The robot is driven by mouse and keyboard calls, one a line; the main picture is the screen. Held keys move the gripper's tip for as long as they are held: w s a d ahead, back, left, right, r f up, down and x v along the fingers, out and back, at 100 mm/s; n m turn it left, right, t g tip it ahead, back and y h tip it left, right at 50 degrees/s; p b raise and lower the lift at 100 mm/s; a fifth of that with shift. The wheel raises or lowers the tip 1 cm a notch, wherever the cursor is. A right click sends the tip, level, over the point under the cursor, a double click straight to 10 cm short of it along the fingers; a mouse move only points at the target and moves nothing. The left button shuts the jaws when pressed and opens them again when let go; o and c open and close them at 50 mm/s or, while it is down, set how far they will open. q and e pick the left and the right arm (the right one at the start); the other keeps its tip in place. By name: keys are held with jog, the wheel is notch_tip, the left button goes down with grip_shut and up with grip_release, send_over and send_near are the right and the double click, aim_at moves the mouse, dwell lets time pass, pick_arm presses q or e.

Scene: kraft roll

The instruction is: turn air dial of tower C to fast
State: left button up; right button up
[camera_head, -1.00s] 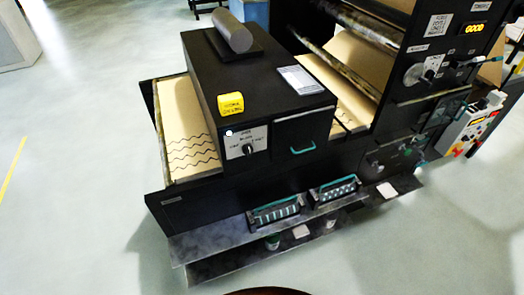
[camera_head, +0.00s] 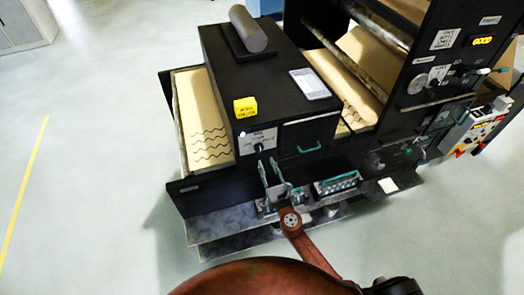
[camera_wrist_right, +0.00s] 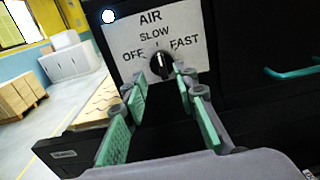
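The air dial (camera_wrist_right: 160,64) is a small black knob on a white plate (camera_wrist_right: 122,38) marked OFF, SLOW and FAST. A pale line on the knob points roughly up, near SLOW; I cannot tell its exact setting. In the head view the dial (camera_head: 259,147) is on the front of a black box (camera_head: 285,95). My right gripper (camera_head: 269,170) is in front of and slightly below that plate. In the right wrist view its green-padded fingers (camera_wrist_right: 160,88) are apart and empty, with the dial just beyond and between their tips. No contact is visible. My left gripper is out of view.
A teal drawer handle (camera_head: 310,148) is right of the dial. A yellow block (camera_head: 245,107) and a white tablet-like panel (camera_head: 310,84) lie on the box top. A shelf (camera_head: 215,225) with teal-handled cartridges (camera_head: 336,184) is below. Open floor (camera_head: 90,190) is at the left.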

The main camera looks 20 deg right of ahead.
aim_at(261, 150)
jog(key=w, duration=0.7)
jog(key=shift+a+f, duration=0.1)
grip_shut()
dwell(0.3)
